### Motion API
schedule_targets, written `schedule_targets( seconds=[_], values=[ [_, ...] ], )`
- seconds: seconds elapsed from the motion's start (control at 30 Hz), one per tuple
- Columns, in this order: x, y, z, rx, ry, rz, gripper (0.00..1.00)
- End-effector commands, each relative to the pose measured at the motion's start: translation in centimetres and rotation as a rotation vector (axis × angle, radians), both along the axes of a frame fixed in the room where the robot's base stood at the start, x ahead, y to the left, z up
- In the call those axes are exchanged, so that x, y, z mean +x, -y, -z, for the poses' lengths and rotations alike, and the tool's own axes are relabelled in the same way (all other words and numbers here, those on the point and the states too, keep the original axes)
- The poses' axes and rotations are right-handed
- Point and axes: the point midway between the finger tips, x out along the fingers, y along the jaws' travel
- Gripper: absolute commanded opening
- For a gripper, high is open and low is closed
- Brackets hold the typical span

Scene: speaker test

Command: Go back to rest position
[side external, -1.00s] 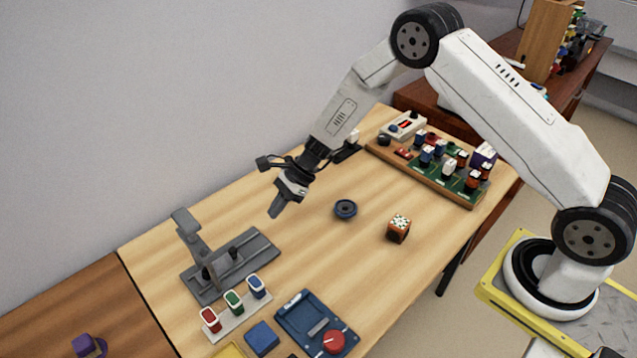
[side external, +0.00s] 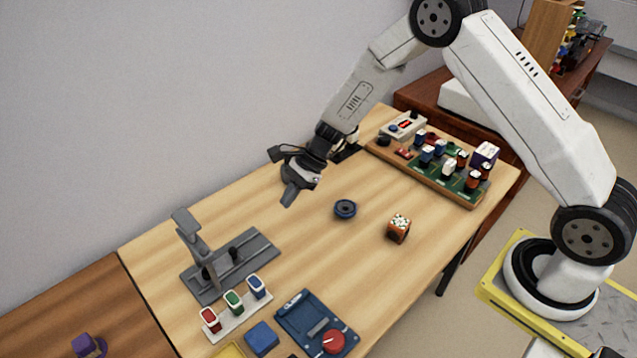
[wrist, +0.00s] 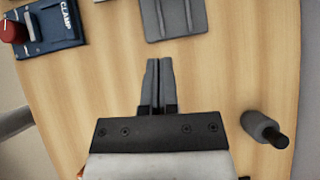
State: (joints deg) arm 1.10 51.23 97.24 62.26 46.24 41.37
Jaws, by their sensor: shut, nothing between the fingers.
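My gripper (side external: 290,196) is above the wooden table (side external: 300,245) in the side view, pointing down and to the left. It is left of a dark round ring-like part (side external: 345,209) and apart from it. In the wrist view the fingers (wrist: 157,75) are together with nothing between them, over bare wood. No object is held.
A grey fixture (side external: 232,265) stands at the table's left. A board of several parts (side external: 440,170) is at the back right. The table's middle is largely clear.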

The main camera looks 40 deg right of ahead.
Motion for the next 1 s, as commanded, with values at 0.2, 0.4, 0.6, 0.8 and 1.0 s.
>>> schedule_targets(
  seconds=[0.2, 0.4, 0.6, 0.8, 1.0],
  values=[
    [-3.1, 1.6, -2.4, -0.145, 0.107, -0.200, 0.00],
    [-6.8, 3.7, -4.7, -0.299, 0.226, -0.443, 0.00],
    [-10.4, 5.7, -6.9, -0.443, 0.343, -0.696, 0.00],
    [-13.9, 7.6, -8.7, -0.575, 0.456, -0.961, 0.00],
    [-17.3, 9.2, -10.1, -0.693, 0.565, -1.227, 0.00]
  ],
)
